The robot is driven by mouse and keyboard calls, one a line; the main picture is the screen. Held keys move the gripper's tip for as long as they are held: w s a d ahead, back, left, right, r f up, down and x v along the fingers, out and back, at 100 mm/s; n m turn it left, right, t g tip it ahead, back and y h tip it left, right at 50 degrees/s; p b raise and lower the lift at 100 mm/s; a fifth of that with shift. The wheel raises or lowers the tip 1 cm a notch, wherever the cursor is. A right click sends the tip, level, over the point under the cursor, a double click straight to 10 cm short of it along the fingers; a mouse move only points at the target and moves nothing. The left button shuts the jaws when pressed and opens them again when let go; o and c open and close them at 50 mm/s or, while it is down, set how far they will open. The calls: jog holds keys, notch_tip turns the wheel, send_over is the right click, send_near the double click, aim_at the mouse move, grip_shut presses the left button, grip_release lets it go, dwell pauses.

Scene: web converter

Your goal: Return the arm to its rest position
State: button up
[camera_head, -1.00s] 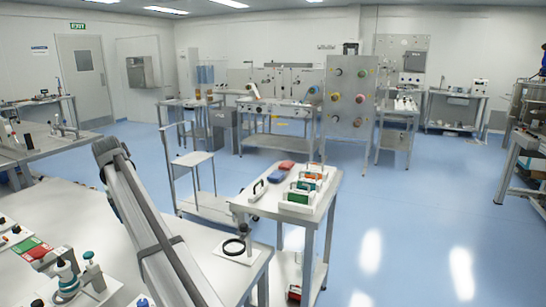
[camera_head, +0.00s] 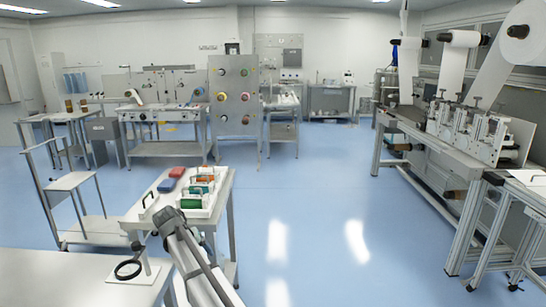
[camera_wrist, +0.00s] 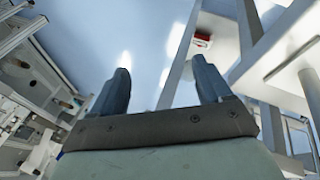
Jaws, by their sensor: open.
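My gripper (camera_wrist: 161,82) shows in the wrist view with its two dark fingers spread apart and nothing between them. Blue floor and the metal legs of a table lie beyond the fingers. In the head view my pale arm rises from the bottom edge, left of centre, and overlaps the front of a small white table (camera_head: 140,220). The fingers cannot be made out in the head view.
The small table carries a red item (camera_head: 177,172), a blue item (camera_head: 168,185) and a white rack (camera_head: 198,198) with coloured pieces. A black ring (camera_head: 128,269) lies on the near bench (camera_head: 60,285). A roll-fed machine (camera_head: 480,130) stands at right. Open blue floor (camera_head: 320,200) lies between.

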jog(key=s+d+f+g, duration=0.2)
jog(key=s+d+f, duration=0.3)
jog(key=d+f, duration=0.5)
jog(key=s+d+f+m+g, duration=0.15)
jog(key=s+d+f, duration=0.35)
jog(key=d+f, duration=0.55)
jog(key=s+d+f+g, duration=0.2)
jog(key=s+d+f, duration=0.4)
jog(key=f, duration=0.7)
jog(key=s+d+f+g, duration=0.1)
jog(key=s+d+f, duration=0.4)
jog(key=s+d, duration=0.15)
jog(key=s+d+f+g, duration=0.2)
jog(key=s+d+f, duration=0.3)
jog(key=s, duration=0.3)
jog(key=s+d+f+m+g+y, duration=0.1)
jog(key=s+d, duration=0.1)
jog(key=s, duration=0.8)
jog(key=s+d+f+m+g+y, duration=0.1)
jog(key=s+d+f+y, duration=0.1)
jog(key=s, duration=0.7)
jog(key=shift+s+d+f, duration=0.3)
jog(key=shift+s+d, duration=0.05)
jog(key=shift+d, duration=0.1)
jog(key=shift+m, duration=0.25)
